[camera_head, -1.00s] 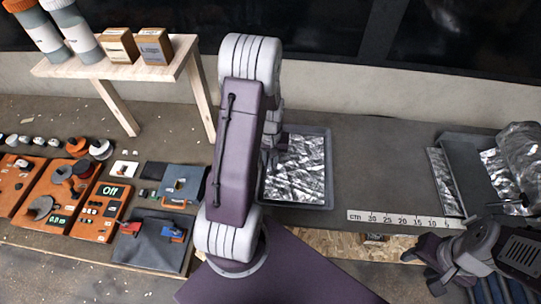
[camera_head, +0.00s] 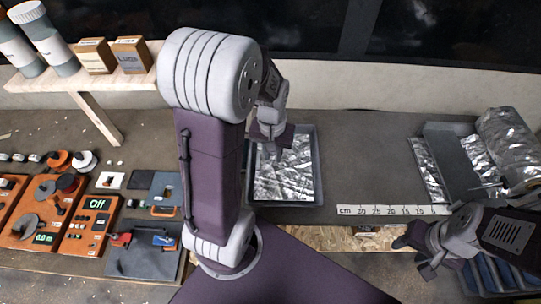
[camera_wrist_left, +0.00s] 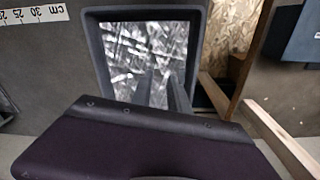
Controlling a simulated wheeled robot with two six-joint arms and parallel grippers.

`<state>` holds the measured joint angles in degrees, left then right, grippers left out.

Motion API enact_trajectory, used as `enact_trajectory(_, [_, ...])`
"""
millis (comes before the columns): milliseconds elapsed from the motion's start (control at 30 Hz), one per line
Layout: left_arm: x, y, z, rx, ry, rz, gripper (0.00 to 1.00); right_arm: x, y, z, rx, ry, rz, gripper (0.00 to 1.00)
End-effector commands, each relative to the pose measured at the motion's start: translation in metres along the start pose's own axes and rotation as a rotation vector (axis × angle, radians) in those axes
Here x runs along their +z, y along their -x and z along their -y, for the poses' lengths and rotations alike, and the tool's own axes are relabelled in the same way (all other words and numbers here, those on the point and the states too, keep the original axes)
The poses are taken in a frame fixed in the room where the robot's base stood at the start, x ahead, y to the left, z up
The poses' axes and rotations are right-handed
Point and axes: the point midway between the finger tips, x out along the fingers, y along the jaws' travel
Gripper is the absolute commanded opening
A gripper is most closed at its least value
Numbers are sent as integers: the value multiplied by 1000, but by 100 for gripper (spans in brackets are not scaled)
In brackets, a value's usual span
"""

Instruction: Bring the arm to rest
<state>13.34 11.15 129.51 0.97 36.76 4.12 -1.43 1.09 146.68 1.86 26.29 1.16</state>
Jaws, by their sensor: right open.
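My left arm rises large in the middle of the head view and bends over at the top. Its gripper (camera_head: 277,150) hangs above a dark grey tray (camera_head: 318,170) lined with crumpled foil (camera_head: 288,182). In the left wrist view two dark fingers (camera_wrist_left: 162,92) stand a little apart over the foil in the tray (camera_wrist_left: 97,50), with nothing seen between them. My right gripper (camera_head: 418,255) is at the lower right, in front of the bench edge, open and empty.
A wooden shelf (camera_head: 130,80) with bottles and boxes stands at the back left. Orange panels (camera_head: 40,210) and small parts cover the left bench. A ruler strip (camera_head: 390,211) lies right of the tray. A grey tray (camera_head: 450,160) and a foil-wrapped roll (camera_head: 507,145) are at right.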

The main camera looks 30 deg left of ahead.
Motion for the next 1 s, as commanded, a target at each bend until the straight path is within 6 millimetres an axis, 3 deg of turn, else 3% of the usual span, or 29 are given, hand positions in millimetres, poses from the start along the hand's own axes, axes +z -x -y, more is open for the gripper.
enact_trajectory(33, [22, -1, -21, 7, -94, -13, 21, 0, 0, 0, 0, 0, 0, 47])
enact_trajectory(100, [46, -3, -40, 17, -198, -35, 21, 0, 0, 0, 0, 0, 0, 47])
enact_trajectory(233, [71, -6, -53, 27, -294, -55, 21, 0, 0, 0, 0, 0, 0, 47])
enact_trajectory(1000, [72, -7, -53, 27, -295, -54, 21, 0, 0, 0, 0, 0, 0, 47])
